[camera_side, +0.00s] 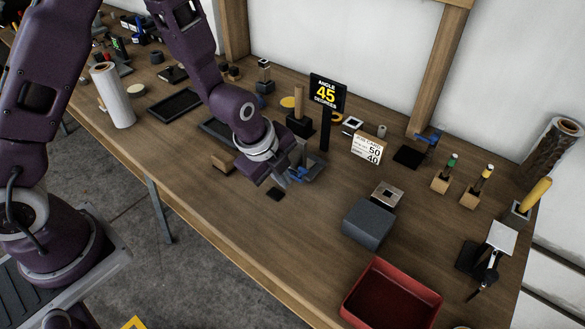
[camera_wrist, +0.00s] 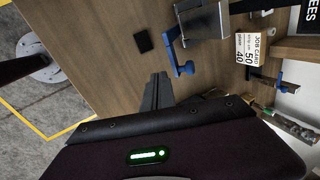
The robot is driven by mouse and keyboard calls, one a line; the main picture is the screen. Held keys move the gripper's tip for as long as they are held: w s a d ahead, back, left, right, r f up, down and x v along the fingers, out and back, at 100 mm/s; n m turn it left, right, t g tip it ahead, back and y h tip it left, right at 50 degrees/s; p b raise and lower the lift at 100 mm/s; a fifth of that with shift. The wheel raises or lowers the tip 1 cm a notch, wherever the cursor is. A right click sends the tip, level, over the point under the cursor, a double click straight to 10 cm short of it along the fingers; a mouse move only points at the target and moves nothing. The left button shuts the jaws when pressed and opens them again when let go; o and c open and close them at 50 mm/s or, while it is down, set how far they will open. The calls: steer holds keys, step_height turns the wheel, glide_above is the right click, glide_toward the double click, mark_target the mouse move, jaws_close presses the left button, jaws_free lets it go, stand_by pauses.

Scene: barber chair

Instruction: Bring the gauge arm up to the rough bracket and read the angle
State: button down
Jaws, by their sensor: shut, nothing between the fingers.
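My gripper (camera_side: 270,181) is low over the middle of the bench, its fingers shut and empty. In the wrist view the closed fingers (camera_wrist: 160,78) point toward a blue angled arm with a knob (camera_wrist: 184,69), which looks like the gauge arm. A gap shows between them. The blue arm lies against a grey metal block (camera_wrist: 203,22), possibly the rough bracket; contact is unclear. In the side view the blue part (camera_side: 298,175) is just right of my gripper and partly hidden. A black sign (camera_side: 327,92) reads "ANGLE 45 DEGREES".
A job card (camera_side: 367,148) showing 50 and 40 stands right of the sign. A small black square (camera_side: 275,194) lies near my gripper. A grey box (camera_side: 368,224) and red tray (camera_side: 391,292) are at the right. The bench front between is clear.

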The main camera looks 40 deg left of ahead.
mark_target(296, 179)
steer(key=shift+w+d, duration=0.15)
steer(key=shift+w, duration=1.4)
steer(key=shift+w+d+r+g, duration=0.1)
steer(key=shift+w+r+g, duration=0.2)
steer(key=shift+w, duration=0.15)
steer(key=shift+g, duration=0.3)
steer(key=w, duration=0.1)
steer(key=w+r, duration=0.1)
steer(key=w, duration=0.2)
steer(key=shift+r, duration=0.4)
